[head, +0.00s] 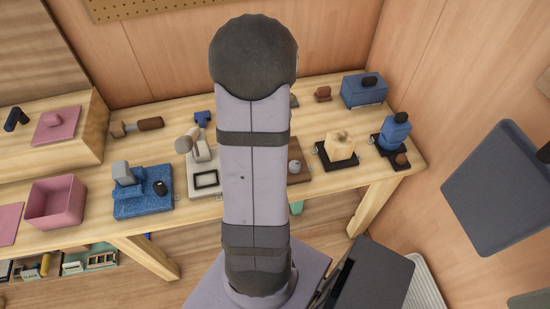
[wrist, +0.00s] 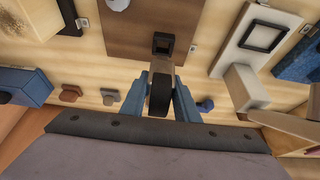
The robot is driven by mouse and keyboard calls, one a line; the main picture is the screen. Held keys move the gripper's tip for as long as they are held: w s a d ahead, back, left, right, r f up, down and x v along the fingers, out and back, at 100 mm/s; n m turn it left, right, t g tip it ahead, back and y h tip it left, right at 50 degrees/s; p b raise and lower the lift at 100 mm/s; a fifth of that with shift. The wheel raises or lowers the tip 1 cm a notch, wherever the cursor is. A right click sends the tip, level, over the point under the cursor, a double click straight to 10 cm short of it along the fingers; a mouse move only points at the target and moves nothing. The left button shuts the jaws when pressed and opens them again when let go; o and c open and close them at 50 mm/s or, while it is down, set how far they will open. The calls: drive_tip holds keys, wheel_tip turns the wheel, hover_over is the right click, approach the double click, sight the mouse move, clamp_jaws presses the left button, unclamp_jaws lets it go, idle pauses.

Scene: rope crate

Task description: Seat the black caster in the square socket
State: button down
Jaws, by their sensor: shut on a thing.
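The black caster (wrist: 159,96) is between the blue fingers of my gripper (wrist: 161,88) in the wrist view. Its dark wheel shows between the fingers, and a grey-brown part of it points toward the socket. The square socket (wrist: 163,43) is a dark square with a hollow centre on a brown board (wrist: 130,28). In the picture it lies just above the caster's end; whether the two touch I cannot tell. In the head view my arm hides the gripper, caster and socket; only the right part of the brown board (head: 300,177) shows.
A white board with a black frame (head: 205,180) and a blue board (head: 133,207) lie left of my arm. A wooden block (head: 341,147) and a blue block (head: 394,132) stand on dark bases at right. A pink bin (head: 55,205) stands at far left.

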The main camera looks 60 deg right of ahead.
drive_tip(key=shift+f, duration=0.25)
drive_tip(key=shift+f+b, duration=1.45)
drive_tip(key=shift+b, duration=0.4)
drive_tip(key=shift+f+b, duration=1.55)
drive_tip(key=shift+b, duration=0.1)
idle(1.3)
drive_tip(key=c, duration=1.3)
unclamp_jaws()
drive_tip(key=shift+v, duration=3.7)
